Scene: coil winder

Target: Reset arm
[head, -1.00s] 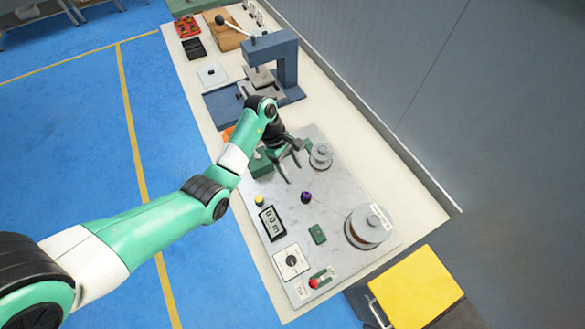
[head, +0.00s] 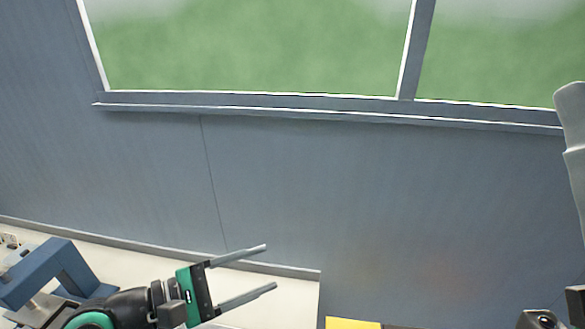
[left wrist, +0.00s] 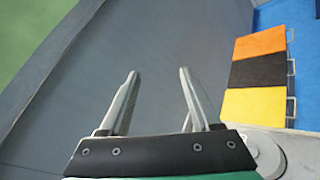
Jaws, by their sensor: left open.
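My left gripper (head: 270,267) is in the lower part of the head view, level with the wall behind the bench. Its two fingers are apart with nothing between them. In the left wrist view the open fingers (left wrist: 158,73) point toward the grey wall and hold nothing. A round grey spool (left wrist: 266,155) of the coil winder shows at the lower right of that view, partly hidden by the gripper body. The rest of the winder is out of the head view. My right gripper cannot be made out.
A blue press (head: 62,272) stands on the pale bench (head: 285,292) at the lower left. The grey wall (head: 300,190) with windows rises behind. Orange (left wrist: 260,43), black (left wrist: 258,70) and yellow (left wrist: 254,104) boxes with handles stand beyond the bench end.

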